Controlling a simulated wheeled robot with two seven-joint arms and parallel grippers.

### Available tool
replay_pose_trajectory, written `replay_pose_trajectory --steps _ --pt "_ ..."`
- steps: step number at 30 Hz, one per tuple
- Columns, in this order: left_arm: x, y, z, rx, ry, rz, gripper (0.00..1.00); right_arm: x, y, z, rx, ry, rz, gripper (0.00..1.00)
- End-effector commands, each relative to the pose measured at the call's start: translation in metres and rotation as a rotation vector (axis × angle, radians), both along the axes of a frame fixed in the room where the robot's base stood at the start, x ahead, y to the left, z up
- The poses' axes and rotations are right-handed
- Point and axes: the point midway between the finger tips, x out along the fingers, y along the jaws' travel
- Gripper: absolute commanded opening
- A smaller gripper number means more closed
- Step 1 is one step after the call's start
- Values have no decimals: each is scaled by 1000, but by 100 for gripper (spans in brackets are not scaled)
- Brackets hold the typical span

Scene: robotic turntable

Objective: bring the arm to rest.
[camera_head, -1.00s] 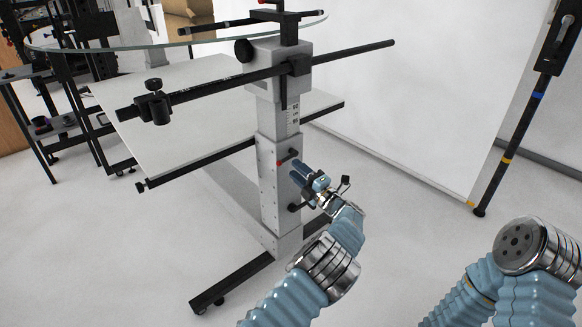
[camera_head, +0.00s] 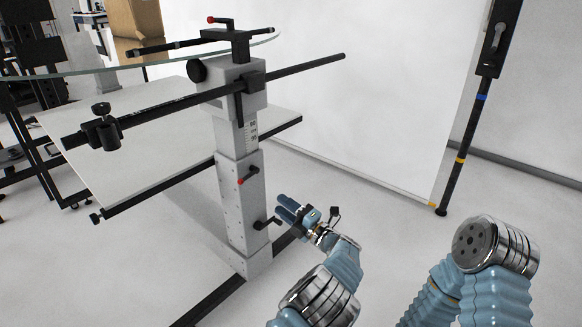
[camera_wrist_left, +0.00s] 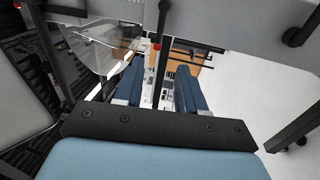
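My left gripper (camera_head: 287,208) is in the head view, just right of the grey column of the turntable stand (camera_head: 242,205). Its two blue fingers point toward the column. In the left wrist view the fingers stand apart with nothing held between them, so the left gripper (camera_wrist_left: 157,88) is open. A small red-tipped handle (camera_head: 242,181) and a black crank (camera_head: 267,222) stick out of the column close to the fingertips; I cannot tell the exact gap. My right arm shows at the lower right of the head view, but its gripper is not visible.
A long black bar (camera_head: 300,71) crosses the column top, below a round glass plate (camera_head: 110,67). A white tabletop (camera_head: 140,135) lies behind. A white panel (camera_head: 350,110) and a black pole (camera_head: 470,130) stand to the right. Floor between column and pole is clear.

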Motion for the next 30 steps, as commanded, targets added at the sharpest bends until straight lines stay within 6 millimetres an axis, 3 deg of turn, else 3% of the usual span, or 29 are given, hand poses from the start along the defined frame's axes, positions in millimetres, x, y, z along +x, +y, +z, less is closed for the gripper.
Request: replay_pose_trajectory --steps 4,8,11,15,17,18,20,21,24,26,27,30 --pt "-1 24 -26 -93 23 24 40 0 0 0 0 0 0 0" --pt "-15 78 -94 -355 48 109 40 0 0 0 0 0 0 0" --pt "-49 121 -164 -647 27 249 40 0 0 0 0 0 0 0" --pt "-126 152 -256 -1081 -112 571 40 0 0 0 0 0 0 0" --pt "-167 152 -289 -1263 -226 770 40 0 0 0 0 0 0 0" --pt "-198 147 -307 -1376 -330 930 40 0 0 0 0 0 0 0" --pt "-244 132 -328 -1525 -539 1223 40 0 0 0 0 0 0 0" --pt "-274 117 -335 -1590 -726 1457 40 0 0 0 0 0 0 0" --pt "-327 79 -329 -1552 -1263 2025 40 0 0 0 0 0 0 0" --pt "-345 65 -317 -1408 -1578 2298 40 0 0 0 0 0 0 0" --pt "-353 59 -309 1172 1625 -2239 40 0 0 0 0 0 0 0" --pt "-366 54 -291 717 1654 -2044 40 0 0 0 0 0 0 0"
